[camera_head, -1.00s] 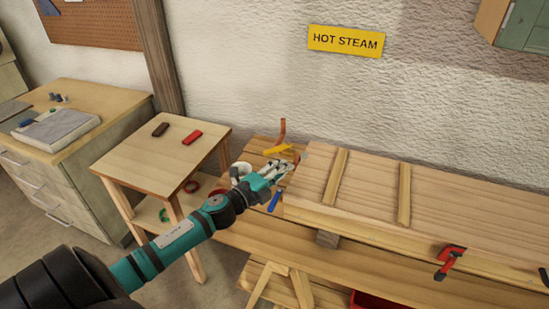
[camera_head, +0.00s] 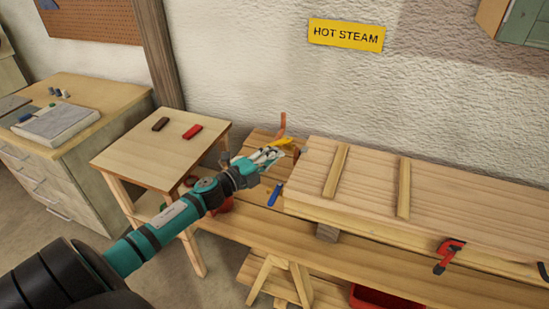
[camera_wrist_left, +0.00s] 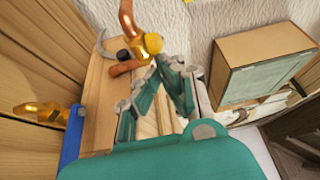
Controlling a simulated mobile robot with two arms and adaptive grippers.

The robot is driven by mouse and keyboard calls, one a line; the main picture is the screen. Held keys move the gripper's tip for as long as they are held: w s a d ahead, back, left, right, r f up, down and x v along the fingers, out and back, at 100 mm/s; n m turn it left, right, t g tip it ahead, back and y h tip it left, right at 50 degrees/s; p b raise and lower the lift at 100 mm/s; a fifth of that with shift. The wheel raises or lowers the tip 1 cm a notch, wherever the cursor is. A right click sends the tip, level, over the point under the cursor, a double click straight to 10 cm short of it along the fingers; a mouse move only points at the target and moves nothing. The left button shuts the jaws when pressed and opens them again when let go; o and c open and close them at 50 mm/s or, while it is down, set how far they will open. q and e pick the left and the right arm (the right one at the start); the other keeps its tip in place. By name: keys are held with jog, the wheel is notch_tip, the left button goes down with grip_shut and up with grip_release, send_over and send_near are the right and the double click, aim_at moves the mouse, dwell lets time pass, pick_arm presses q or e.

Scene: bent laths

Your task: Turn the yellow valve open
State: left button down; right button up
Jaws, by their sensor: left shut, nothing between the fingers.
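The yellow valve handle (camera_head: 284,142) shows only in part in the head view, behind my left gripper (camera_head: 270,156) and near the upright copper pipe (camera_head: 283,125). My left gripper is shut and empty, beside the valve; I cannot tell whether it touches the handle. In the left wrist view, a brass valve body (camera_wrist_left: 152,43) on the copper pipe (camera_wrist_left: 127,18) is just beyond the gripper's fingers. The yellow handle cannot be made out clearly there. My right gripper is not in view.
A blue lever (camera_head: 275,195) is in front on the bench, and beside a brass fitting (camera_wrist_left: 40,113) in the wrist view. A long wooden box (camera_head: 450,205) stands close on the right. A small table (camera_head: 150,165) stands left. A HOT STEAM sign (camera_head: 346,35) hangs above.

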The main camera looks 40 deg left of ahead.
pick_arm(q)
jog(key=shift+a+f+m+h+b, duration=0.1)
jog(key=shift+a+m+h+b, duration=0.2)
jog(key=shift+h+b, duration=0.15)
